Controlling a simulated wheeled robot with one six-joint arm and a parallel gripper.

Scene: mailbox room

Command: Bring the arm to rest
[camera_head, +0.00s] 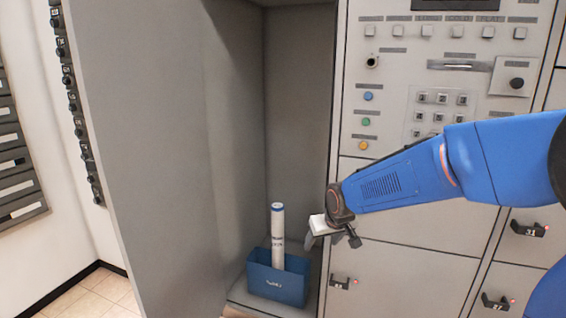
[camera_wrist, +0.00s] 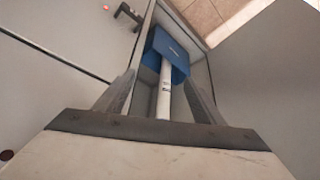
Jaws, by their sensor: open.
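My gripper (camera_head: 321,234) is at the end of my blue arm, at the right edge of an open tall locker compartment. In the wrist view its two fingers (camera_wrist: 163,98) are spread apart. A white rolled tube with a blue end (camera_head: 278,236) stands upright in a blue box (camera_head: 277,280) on the compartment floor. The tube also shows in the wrist view (camera_wrist: 164,92), between the fingers in the picture but farther off, with the blue box (camera_wrist: 168,50) beyond. The gripper is to the right of the tube and appears apart from it.
A large open grey door (camera_head: 150,150) stands left of the compartment. A control panel (camera_head: 440,85) with buttons is at the upper right. Closed lockers with black handles (camera_head: 528,229) lie below it. Mail slots (camera_head: 18,150) line the left wall. Tiled floor shows at the lower left.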

